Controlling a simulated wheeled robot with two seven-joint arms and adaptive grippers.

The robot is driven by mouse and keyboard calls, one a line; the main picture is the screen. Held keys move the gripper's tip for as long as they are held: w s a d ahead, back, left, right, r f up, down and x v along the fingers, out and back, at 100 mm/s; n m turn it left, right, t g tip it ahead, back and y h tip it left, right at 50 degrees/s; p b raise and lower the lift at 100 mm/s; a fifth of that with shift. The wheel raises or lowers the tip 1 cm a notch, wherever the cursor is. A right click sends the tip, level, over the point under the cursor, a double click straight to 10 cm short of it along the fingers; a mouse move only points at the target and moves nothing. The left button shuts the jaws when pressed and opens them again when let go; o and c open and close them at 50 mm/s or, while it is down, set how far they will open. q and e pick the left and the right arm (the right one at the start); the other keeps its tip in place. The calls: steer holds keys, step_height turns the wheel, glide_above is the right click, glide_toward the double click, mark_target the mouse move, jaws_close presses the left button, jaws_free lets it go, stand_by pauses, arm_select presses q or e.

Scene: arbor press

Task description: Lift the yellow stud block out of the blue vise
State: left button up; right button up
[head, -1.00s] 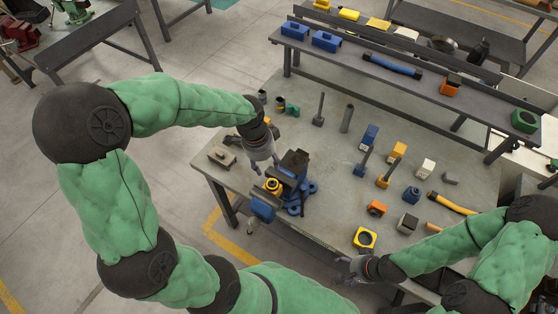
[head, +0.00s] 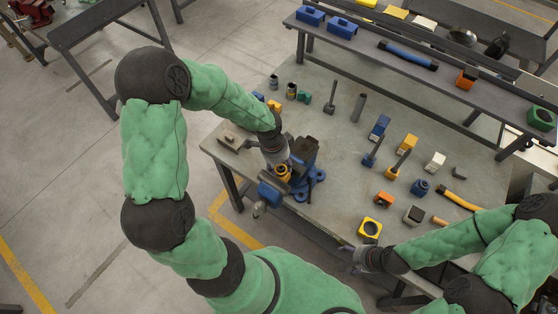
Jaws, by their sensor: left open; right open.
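The blue vise (head: 315,175) stands at the near left corner of the table, its front jaw hanging over the edge. The yellow stud block (head: 284,177) sits between the vise jaws, partly hidden by my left gripper. My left gripper (head: 278,164) points down just over the block, with its fingers open. Whether the fingers touch the block cannot be told. My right gripper (head: 350,254) is open and empty near the table's front edge, well right of the vise.
On the grey table (head: 330,140) stand several posts and small blocks, with a yellow block with a round hole (head: 370,228) near my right gripper. A dark raised shelf (head: 400,72) runs along the back.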

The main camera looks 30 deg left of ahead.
arm_select(q)
steer(key=shift+s, duration=0.1)
jaws_close()
stand_by(0.5)
steer(key=shift+r, duration=0.15)
steer(key=shift+r+p, duration=3.1)
steer(key=shift+r, duration=0.65)
steer(key=shift+a, duration=0.1)
